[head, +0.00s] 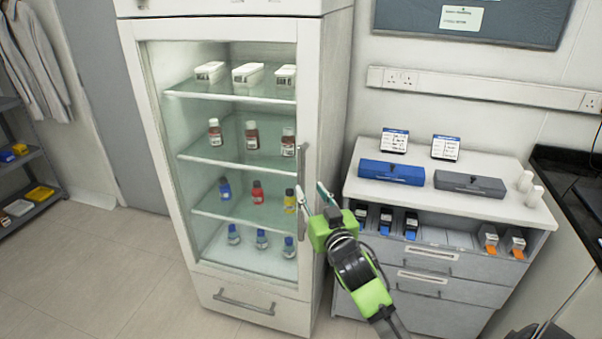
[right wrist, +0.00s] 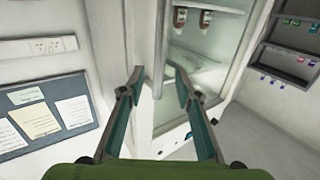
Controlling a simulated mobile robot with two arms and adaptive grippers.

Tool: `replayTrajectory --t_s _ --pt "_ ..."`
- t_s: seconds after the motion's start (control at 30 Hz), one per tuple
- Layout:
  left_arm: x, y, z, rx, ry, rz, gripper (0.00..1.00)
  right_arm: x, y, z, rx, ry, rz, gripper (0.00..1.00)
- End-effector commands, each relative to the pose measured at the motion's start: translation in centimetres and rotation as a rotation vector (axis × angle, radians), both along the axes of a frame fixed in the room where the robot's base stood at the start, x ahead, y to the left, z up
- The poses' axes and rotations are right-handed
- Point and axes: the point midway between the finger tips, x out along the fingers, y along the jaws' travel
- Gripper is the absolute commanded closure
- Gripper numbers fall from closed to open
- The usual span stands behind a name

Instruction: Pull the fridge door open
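The fridge (head: 333,110) stands upright at the centre of the head view, with its glass-fronted door (head: 136,110) closed. A vertical bar handle (head: 302,165) runs along the right edge of the door. My right gripper (head: 310,191) is at the lower part of this handle, with its fingers spread apart. In the right wrist view, the handle (right wrist: 160,45) lies between the two open fingers of the right gripper (right wrist: 159,78). I cannot tell whether either finger touches it. My left gripper is not in view.
Bottles and white boxes (head: 248,74) stand on the fridge shelves. A drawer handle (head: 243,302) is below the door. A counter (head: 440,203) with blue and grey cases stands close on the right. The floor (head: 110,265) left of the fridge is clear.

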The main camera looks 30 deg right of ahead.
Motion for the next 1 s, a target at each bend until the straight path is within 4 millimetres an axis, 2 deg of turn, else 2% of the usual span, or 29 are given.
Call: replayTrajectory --t_s 0.03,0.2,0.43,0.63,0.97,1.0 --pt "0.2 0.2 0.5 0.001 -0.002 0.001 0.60 1.1 -0.4 0.4 -0.001 -0.001 -0.001 0.69" --pt "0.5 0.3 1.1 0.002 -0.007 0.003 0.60 4.2 -1.2 0.3 -0.001 0.000 -0.001 0.69" --pt "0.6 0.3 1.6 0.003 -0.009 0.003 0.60 7.4 -2.1 0.1 -0.001 0.000 0.000 0.69" --pt "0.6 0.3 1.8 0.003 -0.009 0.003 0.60 8.6 -2.4 0.0 -0.002 0.002 0.000 0.69" --pt "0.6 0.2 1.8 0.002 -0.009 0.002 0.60 8.8 -2.5 0.0 -0.001 0.001 0.001 0.69" --pt "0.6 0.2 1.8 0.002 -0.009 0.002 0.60 8.8 -2.5 0.0 -0.001 0.001 0.001 0.79"
